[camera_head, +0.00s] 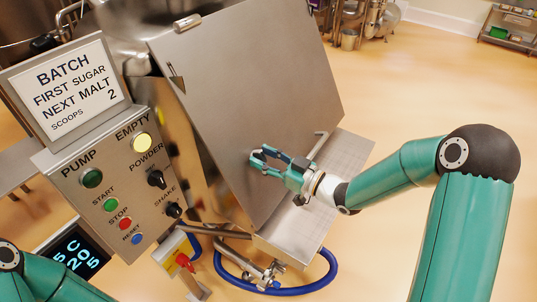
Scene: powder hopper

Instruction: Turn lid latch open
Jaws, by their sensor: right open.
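A large flat grey metal lid (245,90) slopes across the middle of the view over the hopper. A small dark pointed fitting (177,80) sits near its upper left edge. A bent metal bar (319,146) shows by its lower right edge, just beyond my right gripper. I cannot tell for sure which of these is the latch. My right gripper (260,161) is open and empty in front of the lid's lower part, its fingers pointing left. I cannot tell if it touches the lid. My left arm shows at the lower left; its gripper is out of view.
A control panel (112,185) with buttons and knobs stands left, under a batch sign (66,86). A steel shelf (340,165) juts out behind my right gripper. A blue hose (300,291) and a yellow box with a red switch (178,252) are below. Open floor lies right.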

